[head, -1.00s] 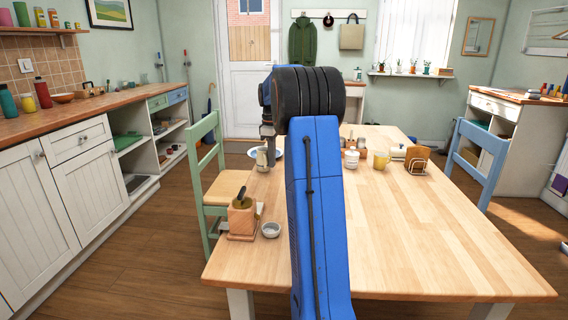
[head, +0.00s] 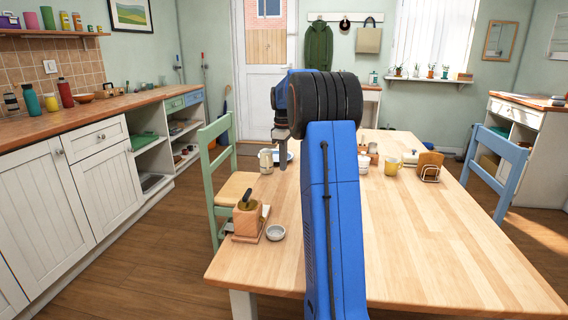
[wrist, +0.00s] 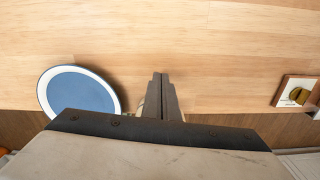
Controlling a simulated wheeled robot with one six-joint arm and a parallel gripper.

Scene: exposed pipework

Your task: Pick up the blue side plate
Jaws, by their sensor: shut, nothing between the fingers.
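The blue side plate (wrist: 80,91) has a white rim and lies flat on the wooden table (wrist: 200,55), left of my gripper in the wrist view. In the head view only a sliver of the plate (head: 290,156) shows beside my arm. My gripper (wrist: 161,84) points down with its fingers together and nothing between them. It is apart from the plate, to its right in the wrist view. In the head view my gripper (head: 283,166) is over the table's left side, just right of a cream mug (head: 266,161).
A wooden holder with a dark item (head: 248,218) and a small grey bowl (head: 275,232) stand near the left edge. A green chair (head: 228,180) is at the left side. The front right tabletop is clear.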

